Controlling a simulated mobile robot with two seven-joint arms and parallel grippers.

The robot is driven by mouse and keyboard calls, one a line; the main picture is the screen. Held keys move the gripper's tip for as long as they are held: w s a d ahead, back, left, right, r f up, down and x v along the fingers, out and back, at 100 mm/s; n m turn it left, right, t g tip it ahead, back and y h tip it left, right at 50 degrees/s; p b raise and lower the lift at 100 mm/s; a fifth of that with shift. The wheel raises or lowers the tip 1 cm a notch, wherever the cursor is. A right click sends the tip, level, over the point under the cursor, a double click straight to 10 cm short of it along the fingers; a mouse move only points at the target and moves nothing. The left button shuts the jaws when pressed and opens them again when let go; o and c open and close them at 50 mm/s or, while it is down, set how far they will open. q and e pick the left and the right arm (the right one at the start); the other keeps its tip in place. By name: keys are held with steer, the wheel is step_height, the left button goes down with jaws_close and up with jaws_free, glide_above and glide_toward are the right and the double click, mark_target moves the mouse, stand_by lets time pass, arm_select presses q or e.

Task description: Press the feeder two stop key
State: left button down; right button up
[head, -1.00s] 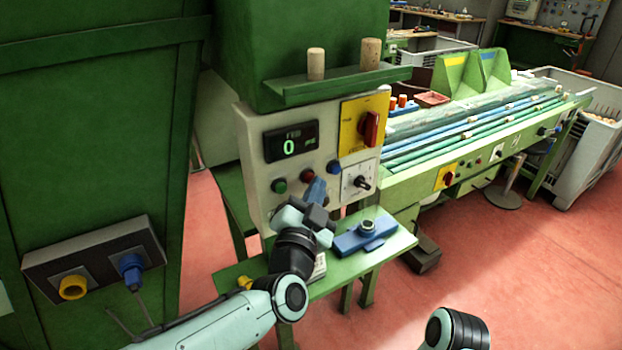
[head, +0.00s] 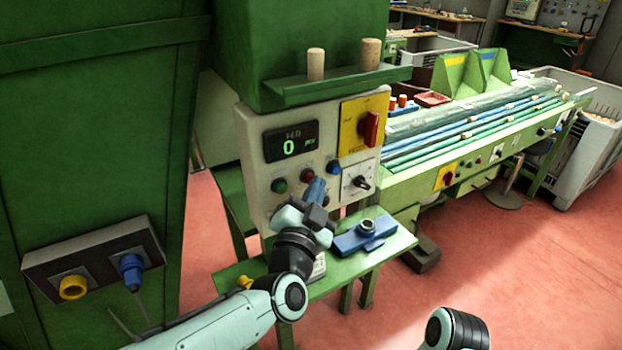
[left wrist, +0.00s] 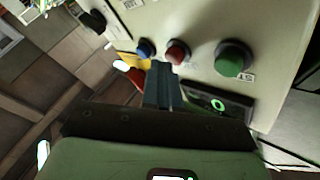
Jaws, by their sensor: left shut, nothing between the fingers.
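The control panel (head: 255,165) has a green button (head: 279,186), a red button (head: 307,175) and a blue button (head: 334,167) in a row under a display (head: 291,141) reading 0. My left gripper (head: 317,184) is shut and empty, its blue fingers just below and right of the red button in the head view. In the left wrist view the shut fingers (left wrist: 160,75) point at the panel near the red button (left wrist: 177,50), with the blue button (left wrist: 145,47) and green button (left wrist: 232,60) either side. I cannot tell whether the fingertips touch anything. My right gripper is out of view.
A yellow plate with a red rotary switch (head: 369,128) and a black selector knob (head: 361,183) sit right of the buttons. Below is a green shelf (head: 395,245) with a blue fixture (head: 360,240). Two corks (head: 316,64) stand on the ledge above.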

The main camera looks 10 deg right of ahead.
arm_select(q)
steer(key=shift+s+d, duration=0.2)
steer(key=shift+s, duration=0.35)
steer(key=s, duration=0.1)
steer(key=s+d, duration=0.1)
steer(key=s, duration=0.2)
steer(key=shift+s+d, duration=0.35)
steer(key=shift+s, duration=0.05)
stand_by(0.5)
